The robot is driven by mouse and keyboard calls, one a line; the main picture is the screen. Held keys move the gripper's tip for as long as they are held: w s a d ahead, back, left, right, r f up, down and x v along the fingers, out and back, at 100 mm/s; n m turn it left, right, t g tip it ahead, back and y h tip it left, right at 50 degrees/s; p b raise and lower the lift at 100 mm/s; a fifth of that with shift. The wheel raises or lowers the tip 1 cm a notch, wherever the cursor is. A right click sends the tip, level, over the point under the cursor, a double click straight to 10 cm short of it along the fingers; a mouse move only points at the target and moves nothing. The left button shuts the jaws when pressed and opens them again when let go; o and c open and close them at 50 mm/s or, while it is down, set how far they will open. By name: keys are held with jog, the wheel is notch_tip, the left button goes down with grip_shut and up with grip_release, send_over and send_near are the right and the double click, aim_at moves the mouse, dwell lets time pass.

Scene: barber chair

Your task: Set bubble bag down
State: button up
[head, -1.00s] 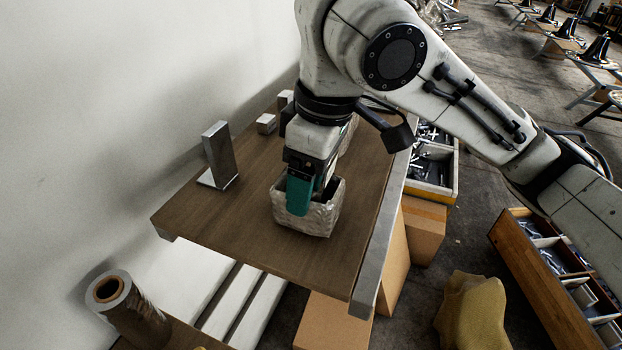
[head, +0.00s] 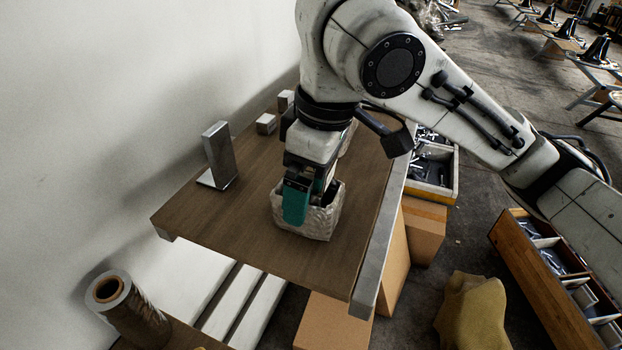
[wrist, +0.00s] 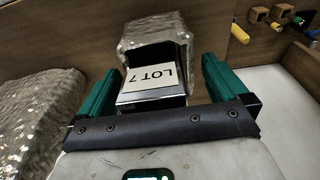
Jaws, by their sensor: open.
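The bubble bag (head: 318,222) is a clear, crinkled pouch standing on the brown wooden board. In the wrist view the bag (wrist: 155,28) shows a dark item in its mouth with a white "LOT 7" label. My gripper (head: 304,206) points down over the bag. Its teal fingers are apart on either side of the bag in the wrist view (wrist: 158,72), with visible gaps beside the item. The near finger hides part of the bag in the head view. The bag's underside is hidden, but it appears to rest on the board.
The board (head: 215,225) has clear room left and in front of the bag. A metal bookend-like bracket (head: 220,157) and small blocks (head: 266,124) stand toward the wall. Another bubble-wrapped thing (wrist: 35,115) is close at left in the wrist view. A roll (head: 125,305) stands lower left.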

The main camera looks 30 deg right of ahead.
jog(key=r, duration=0.4)
jog(key=s+r, duration=0.1)
jog(key=r, duration=0.3)
jog(key=d+r, duration=0.1)
jog(key=r, duration=0.3)
jog(key=shift+s+p, duration=0.2)
jog(key=shift+p, duration=0.2)
